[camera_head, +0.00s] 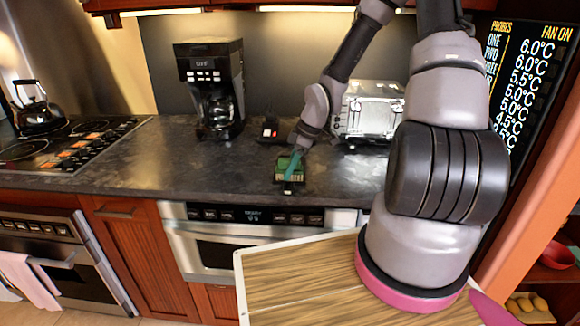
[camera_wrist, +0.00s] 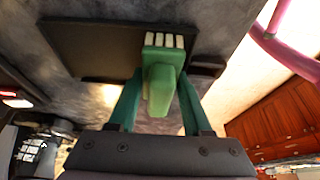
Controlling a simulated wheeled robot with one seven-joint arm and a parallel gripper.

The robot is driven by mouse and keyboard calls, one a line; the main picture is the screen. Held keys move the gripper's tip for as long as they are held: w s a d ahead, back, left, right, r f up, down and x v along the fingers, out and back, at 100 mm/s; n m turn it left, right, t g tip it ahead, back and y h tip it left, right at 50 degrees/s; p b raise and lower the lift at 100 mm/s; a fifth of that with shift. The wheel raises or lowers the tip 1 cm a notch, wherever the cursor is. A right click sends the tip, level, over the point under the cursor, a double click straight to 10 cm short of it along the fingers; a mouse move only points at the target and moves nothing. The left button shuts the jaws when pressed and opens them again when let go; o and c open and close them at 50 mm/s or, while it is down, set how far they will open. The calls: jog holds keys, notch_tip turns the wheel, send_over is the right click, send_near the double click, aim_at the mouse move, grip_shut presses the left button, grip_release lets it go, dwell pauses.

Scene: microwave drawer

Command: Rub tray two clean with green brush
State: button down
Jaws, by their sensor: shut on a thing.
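My gripper (camera_head: 294,160) is over the dark counter in the head view. It is shut on a green brush (camera_wrist: 162,85), with one green finger on each side of it in the wrist view. The brush's pale bristles (camera_wrist: 164,40) point away from the wrist. A flat dark tray (camera_wrist: 90,50) lies behind the brush in the wrist view, and the bristles overlap its edge there. I cannot tell whether they touch it. In the head view the brush (camera_head: 290,172) hides part of a small dark tray-like item below it. I can read no number on the tray.
A small dark item with red (camera_head: 270,130) sits behind my gripper on the counter. A coffee maker (camera_head: 211,88) stands at the back left and a silver toaster oven (camera_head: 370,110) to the right. The counter left of my gripper is clear. A wooden board-like surface (camera_head: 295,275) is in front.

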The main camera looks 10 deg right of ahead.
jog(key=shift+w, duration=0.1)
jog(key=shift+w+d+f, duration=0.1)
jog(key=shift+w+d, duration=0.15)
jog(key=shift+w, duration=0.45)
jog(key=shift+w+d, duration=0.25)
jog(key=shift+w, duration=0.4)
jog(key=shift+w+d, duration=0.25)
jog(key=shift+w, duration=0.5)
jog(key=shift+w+d, duration=0.2)
jog(key=shift+w, duration=0.55)
jog(key=shift+w, duration=0.1)
jog(key=shift+w+d, duration=0.25)
jog(key=shift+w, duration=0.4)
jog(key=shift+w+d, duration=0.2)
jog(key=shift+w, duration=0.45)
jog(key=shift+s, duration=0.15)
jog(key=shift+s+a, duration=0.25)
jog(key=shift+s, duration=0.4)
jog(key=shift+s+a, duration=0.25)
jog(key=shift+s, duration=0.4)
